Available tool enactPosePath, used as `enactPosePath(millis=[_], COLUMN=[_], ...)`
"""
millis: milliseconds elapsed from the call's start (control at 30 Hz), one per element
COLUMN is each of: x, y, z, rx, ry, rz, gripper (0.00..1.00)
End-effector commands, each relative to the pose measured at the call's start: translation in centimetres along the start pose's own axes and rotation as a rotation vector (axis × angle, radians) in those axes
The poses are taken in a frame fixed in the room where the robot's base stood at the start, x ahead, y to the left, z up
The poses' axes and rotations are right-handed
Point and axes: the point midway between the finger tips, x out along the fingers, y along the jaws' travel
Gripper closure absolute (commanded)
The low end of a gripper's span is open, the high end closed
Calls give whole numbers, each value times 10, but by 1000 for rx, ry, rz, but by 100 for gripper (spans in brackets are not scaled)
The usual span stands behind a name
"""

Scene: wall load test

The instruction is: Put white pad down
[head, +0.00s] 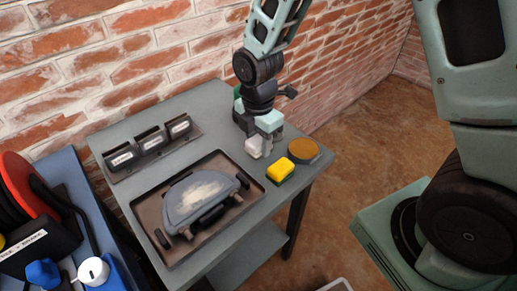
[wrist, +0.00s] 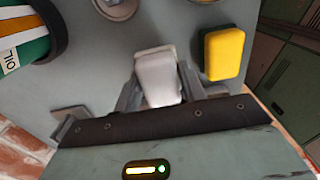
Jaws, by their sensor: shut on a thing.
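The white pad (wrist: 157,76) is a small whitish block between the two fingers of my gripper (wrist: 158,92) in the wrist view. In the head view my gripper (head: 262,146) is at the right part of the grey table, with the white pad (head: 254,146) at its tips. The gripper is shut on the pad. The pad is at or just above the table top; I cannot tell whether it touches.
A yellow and green sponge (head: 280,171) and a round amber-topped tin (head: 303,150) stand right of the gripper. A dark tray (head: 158,205) with a grey curved part lies left. A rack of labelled bins (head: 150,146) is behind it. An oil can (wrist: 28,35) stands close by.

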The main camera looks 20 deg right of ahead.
Motion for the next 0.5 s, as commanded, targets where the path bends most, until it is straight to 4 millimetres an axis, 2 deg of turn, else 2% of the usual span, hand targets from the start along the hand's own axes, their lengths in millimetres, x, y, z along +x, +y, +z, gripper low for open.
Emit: enactPosePath(millis=[100,200,500], x=[19,28,30], y=[-1,0,0], z=[0,0,0], rx=[1,0,0], ry=[0,0,0], rz=[-4,-2,0], gripper=[84,84,84])
